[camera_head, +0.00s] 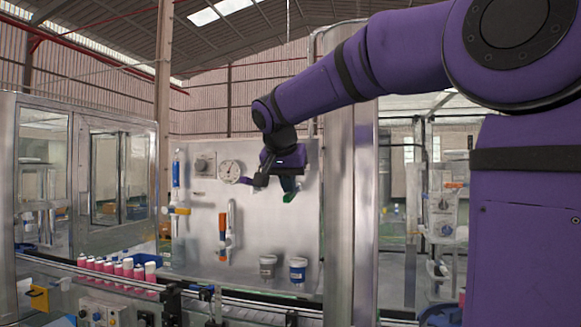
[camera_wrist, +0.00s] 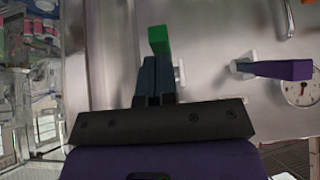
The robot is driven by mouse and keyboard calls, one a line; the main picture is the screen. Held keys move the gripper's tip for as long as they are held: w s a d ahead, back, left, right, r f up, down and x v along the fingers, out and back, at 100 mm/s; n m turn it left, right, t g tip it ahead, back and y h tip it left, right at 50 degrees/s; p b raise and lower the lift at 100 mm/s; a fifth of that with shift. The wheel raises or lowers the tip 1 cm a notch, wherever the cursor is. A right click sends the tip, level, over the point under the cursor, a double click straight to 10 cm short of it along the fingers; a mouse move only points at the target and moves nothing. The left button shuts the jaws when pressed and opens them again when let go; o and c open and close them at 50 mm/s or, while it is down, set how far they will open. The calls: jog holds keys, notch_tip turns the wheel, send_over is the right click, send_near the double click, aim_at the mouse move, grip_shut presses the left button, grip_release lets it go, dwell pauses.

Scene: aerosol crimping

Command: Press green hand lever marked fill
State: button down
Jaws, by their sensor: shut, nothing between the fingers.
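The green hand lever (camera_head: 289,197) is on the upright metal panel, right at the tip of my gripper (camera_head: 288,182). In the wrist view its green end (camera_wrist: 159,40) shows just past my shut fingertips (camera_wrist: 157,62), which cover part of the lever. I cannot tell whether they touch it. No fill marking can be read. My gripper is shut with nothing held.
A purple lever (camera_wrist: 280,69) stands beside the green one, near a round gauge (camera_head: 229,171). The panel (camera_head: 190,245) also carries an orange-handled lever (camera_head: 223,225) and two cups at its lower edge. Pink cans (camera_head: 115,268) line the conveyor at left.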

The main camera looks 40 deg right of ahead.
jog(key=shift+s+f+t+h, duration=0.1)
jog(key=shift+f+t+h, duration=0.25)
jog(key=shift+f, duration=1.15)
